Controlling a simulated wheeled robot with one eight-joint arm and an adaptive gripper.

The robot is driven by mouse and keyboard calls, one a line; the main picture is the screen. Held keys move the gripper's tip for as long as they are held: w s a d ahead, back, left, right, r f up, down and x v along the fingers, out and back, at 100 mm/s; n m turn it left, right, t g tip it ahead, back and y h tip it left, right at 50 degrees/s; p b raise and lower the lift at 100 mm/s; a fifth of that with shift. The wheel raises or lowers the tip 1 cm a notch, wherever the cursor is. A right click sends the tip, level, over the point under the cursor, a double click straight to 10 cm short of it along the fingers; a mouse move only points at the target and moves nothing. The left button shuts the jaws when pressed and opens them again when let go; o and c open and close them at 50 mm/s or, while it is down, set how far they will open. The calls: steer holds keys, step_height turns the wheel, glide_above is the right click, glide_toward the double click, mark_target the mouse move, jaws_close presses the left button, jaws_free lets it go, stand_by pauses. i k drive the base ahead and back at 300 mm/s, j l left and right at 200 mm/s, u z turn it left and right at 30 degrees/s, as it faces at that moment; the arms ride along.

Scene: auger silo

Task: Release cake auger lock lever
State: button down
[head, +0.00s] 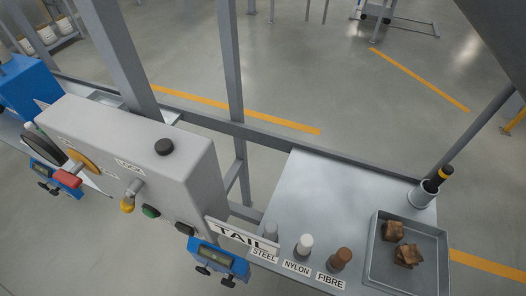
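A grey control box (175,165) stands at the left in the head view. On its front face, under a label reading LOCK (130,167), is a short metal lever with a yellow knob (127,206) at its lower end. The lever tilts down and slightly left. A green button (150,211) and a dark button (184,228) sit right of the lever. A black knob (164,146) is on top. My gripper is not in view.
A metal shelf (330,185) at the right holds pegs labelled STEEL, NYLON (304,243) and FIBRE, a tray (381,265) with brown chunks, and a cup (422,195). A blue gauge (218,260) hangs below the TAIL sign (240,236). Grey posts (232,75) rise behind the box.

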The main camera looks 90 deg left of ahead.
mark_target(127, 204)
steer(key=l+u, duration=0.15)
steer(key=u, duration=0.3)
steer(key=i+l+u, duration=0.1)
steer(key=u, duration=0.35)
steer(key=l+u, duration=0.25)
steer(key=u, duration=0.2)
steer(key=l+u, duration=0.2)
steer(key=u, duration=0.3)
steer(key=k+l+u, duration=0.1)
steer(key=u, duration=0.35)
steer(key=l+u, duration=0.2)
steer(key=u, duration=0.25)
steer(key=k+l+u, duration=0.1)
steer(key=u, duration=0.35)
steer(key=i+j+u, duration=0.1)
steer(key=u, duration=0.35)
steer(key=i+j+u, duration=0.1)
steer(key=u, duration=0.3)
steer(key=i+j+u, duration=0.1)
steer(key=i+u, duration=0.2)
